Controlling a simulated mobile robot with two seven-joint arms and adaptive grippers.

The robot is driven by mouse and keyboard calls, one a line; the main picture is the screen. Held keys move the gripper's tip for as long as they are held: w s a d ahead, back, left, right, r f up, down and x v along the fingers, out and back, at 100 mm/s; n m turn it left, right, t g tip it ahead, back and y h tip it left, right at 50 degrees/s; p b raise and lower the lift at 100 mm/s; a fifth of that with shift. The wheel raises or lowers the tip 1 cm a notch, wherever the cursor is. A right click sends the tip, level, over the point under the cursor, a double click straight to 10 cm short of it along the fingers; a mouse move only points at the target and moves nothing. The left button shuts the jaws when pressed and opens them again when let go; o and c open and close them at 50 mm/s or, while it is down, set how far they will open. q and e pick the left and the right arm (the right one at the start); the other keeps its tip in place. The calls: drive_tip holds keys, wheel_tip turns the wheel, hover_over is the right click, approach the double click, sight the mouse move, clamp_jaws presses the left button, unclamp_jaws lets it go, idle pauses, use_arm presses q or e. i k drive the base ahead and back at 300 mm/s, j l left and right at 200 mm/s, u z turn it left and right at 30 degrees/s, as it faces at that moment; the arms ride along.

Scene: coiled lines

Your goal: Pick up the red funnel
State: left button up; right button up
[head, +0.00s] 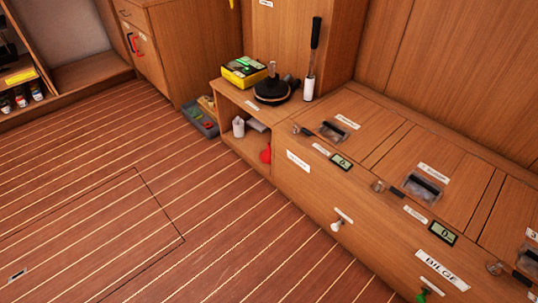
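A small red object (265,154), which looks like the red funnel, sits in the open cubby of the wooden bench, at the cubby's right end. It is small in the head view, so its exact shape and how it rests are hard to tell. Neither of my grippers shows in the head view.
The cubby (225,112) also holds a white container (238,127). On top are a yellow box (245,72), a black round device (272,91) and a black-handled tool (312,60). A grey case (200,118) lies on the floor. The striped floor (140,190) is clear.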

sight(265, 156)
drive_tip(key=j+z, duration=0.1)
drive_tip(key=j, duration=0.2)
drive_tip(key=z, duration=0.4)
drive_tip(key=i+j+z, duration=0.15)
drive_tip(key=z, duration=0.2)
drive_tip(key=i+j+z, duration=0.1)
drive_tip(key=z, duration=0.2)
drive_tip(key=i+j+z, duration=0.1)
drive_tip(key=j+z, duration=0.25)
drive_tip(key=i+j+z, duration=0.2)
drive_tip(key=j, duration=0.25)
drive_tip(key=j+z, duration=0.2)
drive_tip(key=j, duration=0.25)
drive_tip(key=i+j, duration=0.1)
drive_tip(key=j, duration=0.4)
drive_tip(key=i+j+z, duration=0.15)
drive_tip(key=j, duration=0.3)
drive_tip(key=k, duration=0.05)
